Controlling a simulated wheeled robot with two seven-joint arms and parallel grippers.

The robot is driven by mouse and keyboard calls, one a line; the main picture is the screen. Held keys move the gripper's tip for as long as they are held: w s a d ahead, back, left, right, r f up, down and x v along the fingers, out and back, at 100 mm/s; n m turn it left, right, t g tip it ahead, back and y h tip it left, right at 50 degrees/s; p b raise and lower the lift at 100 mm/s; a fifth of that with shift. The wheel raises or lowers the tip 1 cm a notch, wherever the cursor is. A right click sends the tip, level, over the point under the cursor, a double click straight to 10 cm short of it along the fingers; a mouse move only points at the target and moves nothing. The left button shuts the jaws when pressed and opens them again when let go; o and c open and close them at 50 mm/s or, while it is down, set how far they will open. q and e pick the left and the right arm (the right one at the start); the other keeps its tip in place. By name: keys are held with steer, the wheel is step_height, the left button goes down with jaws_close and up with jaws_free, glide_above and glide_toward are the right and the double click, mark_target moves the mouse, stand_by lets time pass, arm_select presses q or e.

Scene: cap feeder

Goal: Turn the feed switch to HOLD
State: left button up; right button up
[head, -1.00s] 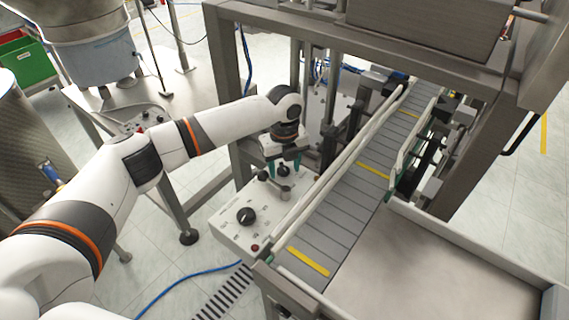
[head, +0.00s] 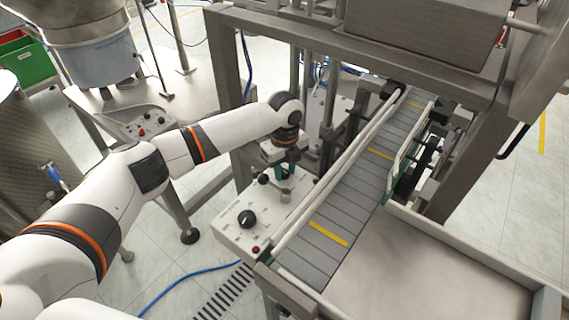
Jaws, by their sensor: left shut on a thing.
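The control box (head: 232,234) has a pale top with a black rotary knob (head: 247,218) near its front. A second black knob (head: 263,179) sits farther back. The feed switch (head: 285,197) shows as a grey metal hub at the back right of the top. The fingers hide most of that handle. Labels on the box are too small to read, so I cannot tell the switch's setting. My right gripper is not in view.
The conveyor (head: 345,205), with grey slats and yellow bars, runs close to the right of the box behind a pale guide rail (head: 335,165). A steel frame (head: 228,60) stands behind. A red button (head: 255,249) sits at the box's front edge.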

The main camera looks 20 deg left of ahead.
mark_target(286, 172)
arm_select(q)
steer(key=n+p, duration=0.4)
steer(key=n, duration=0.1)
steer(key=shift+w+d+r+n+p, duration=0.1)
steer(key=shift+w+r+n+p, duration=0.1)
steer(key=shift+n+p, duration=0.1)
steer(key=shift+w+f+n+p, duration=0.15)
steer(key=shift+n+p, duration=1.15)
steer(key=shift+n, duration=0.8)
steer(key=o, duration=1)
steer(key=shift+c, duration=0.2)
step_height(286, 172, up, 12)
steer(key=b, duration=0.3)
steer(key=shift+b, duration=0.35)
steer(key=shift+f, duration=0.1)
